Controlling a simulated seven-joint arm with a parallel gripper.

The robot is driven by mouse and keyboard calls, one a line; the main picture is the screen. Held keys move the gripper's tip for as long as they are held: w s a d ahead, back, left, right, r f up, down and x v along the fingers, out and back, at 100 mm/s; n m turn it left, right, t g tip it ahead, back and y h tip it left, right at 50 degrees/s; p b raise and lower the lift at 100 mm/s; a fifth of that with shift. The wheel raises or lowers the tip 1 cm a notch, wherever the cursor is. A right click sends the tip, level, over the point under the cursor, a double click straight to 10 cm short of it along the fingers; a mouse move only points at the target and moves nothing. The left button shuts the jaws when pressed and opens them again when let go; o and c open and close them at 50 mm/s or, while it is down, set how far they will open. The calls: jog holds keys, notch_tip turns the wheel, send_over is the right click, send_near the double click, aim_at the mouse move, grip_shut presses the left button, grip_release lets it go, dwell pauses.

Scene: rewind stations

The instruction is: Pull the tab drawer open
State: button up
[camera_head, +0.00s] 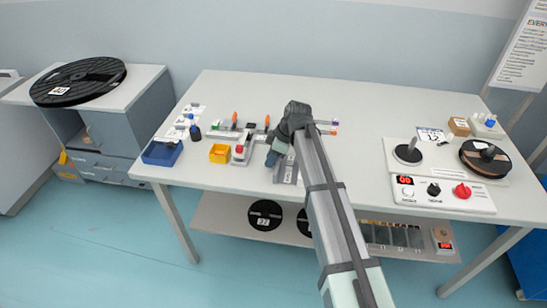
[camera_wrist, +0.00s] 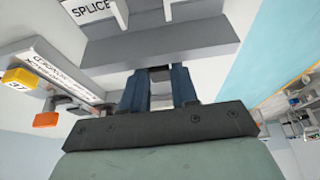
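The tab drawer is a grey box-like unit (camera_head: 288,171) near the front edge of the table, left of the middle, partly hidden by my arm. In the wrist view its grey front (camera_wrist: 160,48) spans the upper middle. A small dark handle (camera_wrist: 160,74) stands out from it. My gripper (camera_head: 272,157) is at this unit. In the wrist view its two blue fingers (camera_wrist: 160,80) stand on either side of the handle, with a narrow gap that the handle seems to fill. I cannot tell from these views how far the drawer is out.
A yellow bin (camera_head: 220,153), a blue bin (camera_head: 162,153) and a red-topped device (camera_head: 239,152) stand to the left. A white control panel (camera_head: 443,193) with a red knob stands at the right. A lower shelf holds black reels (camera_head: 265,214).

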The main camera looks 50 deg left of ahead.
jog(key=o, duration=0.3)
jog(key=shift+o, duration=0.2)
jog(key=v, duration=1.3)
jog(key=shift+r, duration=0.35)
jog(key=shift+w+d, duration=0.1)
jog(key=shift+d, duration=0.05)
